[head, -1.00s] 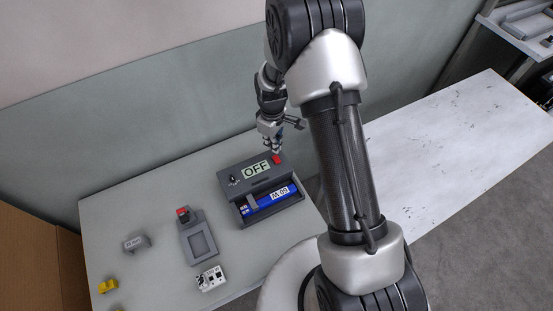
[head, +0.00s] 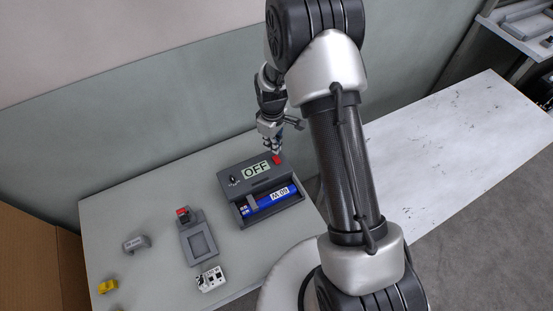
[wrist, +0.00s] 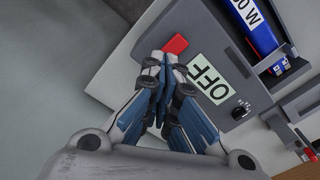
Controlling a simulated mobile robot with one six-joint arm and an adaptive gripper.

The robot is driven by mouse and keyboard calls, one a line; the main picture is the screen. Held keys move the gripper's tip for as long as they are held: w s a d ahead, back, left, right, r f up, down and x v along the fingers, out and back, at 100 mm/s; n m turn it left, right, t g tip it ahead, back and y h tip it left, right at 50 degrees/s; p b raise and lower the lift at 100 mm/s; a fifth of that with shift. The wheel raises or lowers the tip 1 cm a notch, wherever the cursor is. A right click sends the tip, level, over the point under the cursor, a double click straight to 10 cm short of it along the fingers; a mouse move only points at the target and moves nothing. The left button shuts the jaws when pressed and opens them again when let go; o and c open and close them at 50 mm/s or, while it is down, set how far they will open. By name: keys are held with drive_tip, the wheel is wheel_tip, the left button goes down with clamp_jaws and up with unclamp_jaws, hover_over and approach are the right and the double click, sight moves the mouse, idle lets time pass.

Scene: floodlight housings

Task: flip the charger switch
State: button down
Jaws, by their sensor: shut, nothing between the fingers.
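The charger (head: 230,180) is a dark grey box on the table, with a display reading OFF (head: 256,170). A red rocker switch (head: 277,159) sits at the right end of its top face, and it also shows in the wrist view (wrist: 176,44). A blue battery (head: 270,200) lies in the charger's front bay. My gripper (wrist: 163,65) is shut and empty, with its fingertips at the near edge of the red switch. I cannot tell whether they touch it. In the head view my gripper (head: 277,150) is just above the switch.
Left of the charger stands a grey fixture (head: 199,243) with a red part on top. A white patterned block (head: 211,279), a grey labelled piece (head: 137,243) and yellow pieces (head: 107,286) lie around it. A wall (head: 150,130) rises behind the table. A white table (head: 460,150) stands at the right.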

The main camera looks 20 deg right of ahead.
drive_tip(key=shift+f, duration=0.2)
drive_tip(key=shift+f+b, duration=1)
drive_tip(key=shift+f, duration=0.15)
drive_tip(key=shift+r, duration=0.1)
wheel_tip(320, 180, up, 7)
drive_tip(key=p, duration=0.4)
drive_tip(key=shift+p, duration=0.3)
drive_tip(key=shift+s, duration=0.1)
